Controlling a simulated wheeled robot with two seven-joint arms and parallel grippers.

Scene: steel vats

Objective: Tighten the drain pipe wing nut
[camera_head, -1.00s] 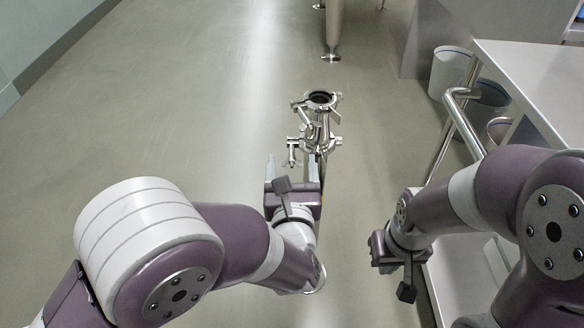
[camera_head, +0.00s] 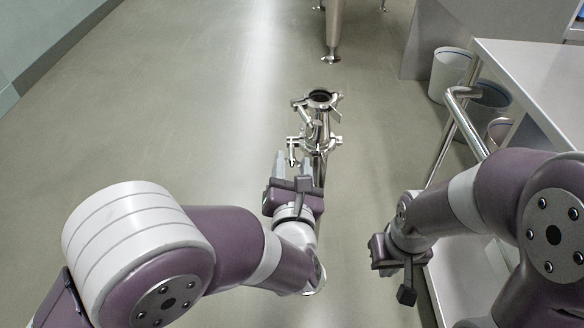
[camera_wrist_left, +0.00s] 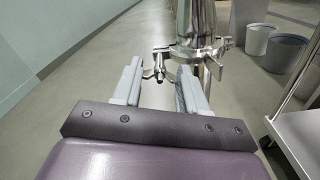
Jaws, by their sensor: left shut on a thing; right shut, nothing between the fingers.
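The steel drain pipe (camera_head: 321,128) stands upright in the middle of the head view, with clamps at its top and lower down. The lower clamp's wing nut (camera_head: 293,153) sticks out on the left side of the pipe. It also shows in the left wrist view (camera_wrist_left: 158,73), between the fingertips. My left gripper (camera_head: 292,163) is shut on the wing nut, its pale fingers on either side of it; the exact contact is hard to see. My right gripper (camera_head: 378,252) is shut and empty, well right of and nearer than the pipe.
A steel table (camera_head: 530,75) with a rail (camera_head: 458,112) stands on the right, close to my right arm. Several bins (camera_head: 450,72) stand on the floor by it. A steel vat leg (camera_head: 332,35) is beyond the pipe. The floor at left is clear.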

